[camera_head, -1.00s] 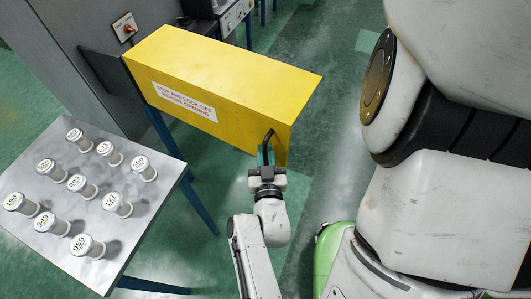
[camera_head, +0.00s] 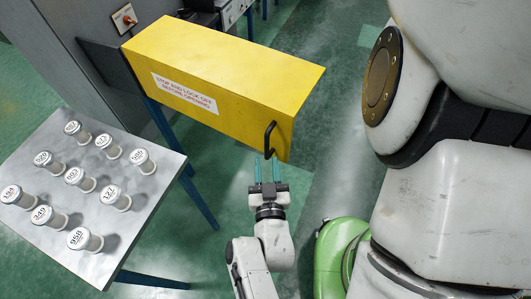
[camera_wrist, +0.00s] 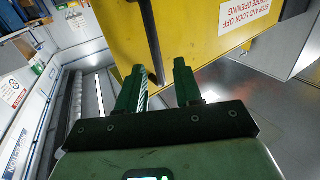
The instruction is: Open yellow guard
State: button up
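The yellow guard (camera_head: 215,75) is a long box with a "stop and lock off before opening" label, extending from a grey machine. It fills the top of the wrist view (camera_wrist: 195,35). A black bar handle (camera_head: 268,139) is on its near right end. In the wrist view the handle (camera_wrist: 150,42) shows beyond and between my fingertips. My gripper (camera_head: 266,160) is open and empty, with its green fingers apart just below the handle in the head view. I see no contact with the handle.
A metal table (camera_head: 150,205) with several white numbered cylinders stands at left. A red switch (camera_head: 127,19) is on the grey machine (camera_head: 75,25) behind the guard. Green floor (camera_head: 315,135) to the guard's right is open, up to my own body.

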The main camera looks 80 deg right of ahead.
jog(key=shift+s+a+b, duration=0.2)
jog(key=shift+a, duration=0.9)
jog(key=shift+s+a+b, duration=0.15)
jog(key=shift+a, duration=0.95)
jog(key=w+f+n+t+y, duration=0.3)
jog(key=w+f+n+y, duration=0.6)
jog(key=n+y, duration=0.55)
jog(key=s+a+r+g+y, duration=0.1)
jog(key=a+g, duration=0.1)
jog(key=s+a+r+n+g+y, duration=0.1)
jog(key=s+r+g+y, duration=0.1)
jog(key=g, duration=0.1)
jog(key=shift+a+r, duration=0.1)
jog(key=shift+a, duration=0.25)
jog(key=shift+o, duration=0.3)
